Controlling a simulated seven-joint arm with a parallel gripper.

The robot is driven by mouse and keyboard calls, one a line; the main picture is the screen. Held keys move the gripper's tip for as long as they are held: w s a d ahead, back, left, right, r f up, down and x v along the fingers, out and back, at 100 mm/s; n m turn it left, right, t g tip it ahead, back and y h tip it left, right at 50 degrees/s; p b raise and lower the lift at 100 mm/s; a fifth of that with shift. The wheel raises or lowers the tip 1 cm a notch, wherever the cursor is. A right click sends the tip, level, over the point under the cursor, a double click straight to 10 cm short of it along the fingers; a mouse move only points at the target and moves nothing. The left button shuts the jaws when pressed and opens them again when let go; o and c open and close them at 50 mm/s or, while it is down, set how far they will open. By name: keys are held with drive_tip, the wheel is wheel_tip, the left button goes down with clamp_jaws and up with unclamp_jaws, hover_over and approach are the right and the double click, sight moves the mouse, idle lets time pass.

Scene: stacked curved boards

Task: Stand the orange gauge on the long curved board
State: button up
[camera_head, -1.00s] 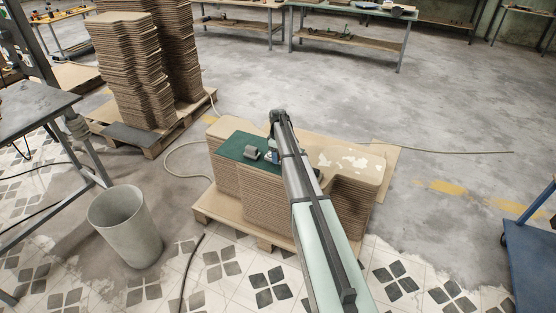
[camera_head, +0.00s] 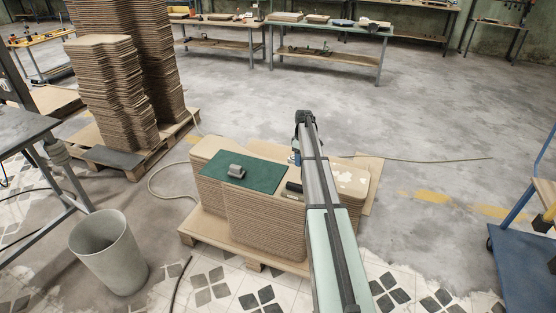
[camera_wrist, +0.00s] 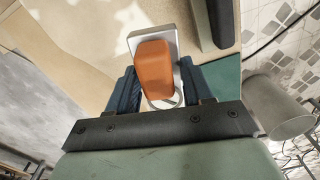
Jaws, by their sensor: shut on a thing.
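The orange gauge (camera_wrist: 154,68) is between the blue fingers of my gripper (camera_wrist: 157,88) in the wrist view, and my gripper is shut on it. A pale plate and a ring show around the orange body. Below it is the tan curved board (camera_wrist: 75,35), top of a stack that also shows in the head view (camera_head: 207,146). In the head view my gripper (camera_head: 296,158) is partly hidden by my arm, over the right part of the stack. The gauge cannot be made out there. Whether it touches the board is unclear.
A green mat (camera_head: 258,177) lies on the stack with a grey block (camera_head: 236,171) on it. A black bar (camera_head: 293,187) lies beside the mat. A grey bin (camera_head: 108,253) stands at left, and a taller board stack (camera_head: 112,95) stands behind. The floor at right is largely clear.

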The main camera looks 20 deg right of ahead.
drive_tip(key=s+d+f+n, duration=0.1)
drive_tip(key=s+d, duration=0.1)
drive_tip(key=d, duration=0.7)
drive_tip(key=s+d+n, duration=0.1)
drive_tip(key=s+d, duration=0.1)
drive_tip(key=d, duration=0.8)
drive_tip(key=shift+s+d+f, duration=0.15)
drive_tip(key=shift+d+f, duration=0.15)
drive_tip(key=shift+f, duration=0.1)
drive_tip(key=shift+f, duration=0.1)
drive_tip(key=shift+f, duration=3.45)
drive_tip(key=shift+f, duration=0.45)
drive_tip(key=o, duration=1.3)
drive_tip(key=shift+c, duration=0.2)
